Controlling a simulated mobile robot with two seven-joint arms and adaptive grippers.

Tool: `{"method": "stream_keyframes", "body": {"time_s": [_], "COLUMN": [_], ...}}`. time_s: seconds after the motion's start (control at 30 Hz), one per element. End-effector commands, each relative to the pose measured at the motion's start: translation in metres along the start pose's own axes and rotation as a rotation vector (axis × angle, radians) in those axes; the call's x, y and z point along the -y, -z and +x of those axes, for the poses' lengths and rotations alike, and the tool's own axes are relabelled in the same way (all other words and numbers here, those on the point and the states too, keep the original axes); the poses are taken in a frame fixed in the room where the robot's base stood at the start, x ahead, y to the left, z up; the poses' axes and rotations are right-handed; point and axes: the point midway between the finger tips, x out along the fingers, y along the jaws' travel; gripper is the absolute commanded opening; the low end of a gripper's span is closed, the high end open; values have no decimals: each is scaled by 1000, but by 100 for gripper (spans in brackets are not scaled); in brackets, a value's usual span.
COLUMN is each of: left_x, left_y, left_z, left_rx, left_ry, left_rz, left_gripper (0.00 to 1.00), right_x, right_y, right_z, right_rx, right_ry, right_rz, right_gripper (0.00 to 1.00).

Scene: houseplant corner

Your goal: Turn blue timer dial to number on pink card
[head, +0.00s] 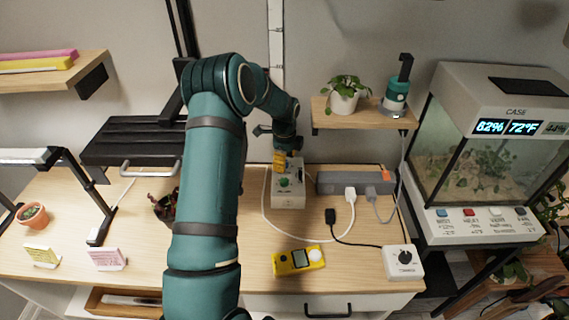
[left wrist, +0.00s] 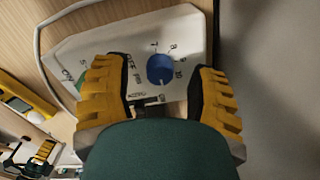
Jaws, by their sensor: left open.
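The white timer box (head: 289,196) stands on the wooden table with a green dial (head: 284,182). In the left wrist view the blue dial (left wrist: 160,68) sits on its pale face (left wrist: 125,45), with numbers, including 8, 9 and 10, around it. My left gripper (head: 280,160) hides the blue dial in the head view. In the left wrist view the open left gripper (left wrist: 163,92) has one yellow finger on each side of the blue dial, apart from it. The pink card (head: 107,259) stands at the front left; its number is too small to read. A yellow and teal part, likely my right gripper (left wrist: 42,153), shows small.
A yellow meter (head: 299,260), a white knob box (head: 403,262) and a grey power strip (head: 350,183) with cables lie around the timer. A yellow card (head: 42,255) stands left of the pink one. A glass case (head: 480,150) is at the right.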

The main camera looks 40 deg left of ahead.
Motion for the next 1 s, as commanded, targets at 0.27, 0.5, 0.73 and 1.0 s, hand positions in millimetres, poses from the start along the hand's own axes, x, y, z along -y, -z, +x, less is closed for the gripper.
{"method": "stream_keyframes", "body": {"time_s": [0.27,0.5,0.73,1.0], "left_x": [0,0,0,0], "left_y": [0,0,0,0], "left_z": [9,9,9,8], "left_rx": [0,0,0,0], "left_ry": [0,0,0,0], "left_rz": [0,0,0,-39], "left_gripper": [58,32,0,0], "right_x": [0,0,0,0], "right_y": [-1,-1,-1,0], "right_z": [1,1,1,1], "right_rx": [1,1,1,1], "right_ry": [0,0,0,0], "right_rz": [0,0,0,0], "right_gripper": [47,47,47,47]}}
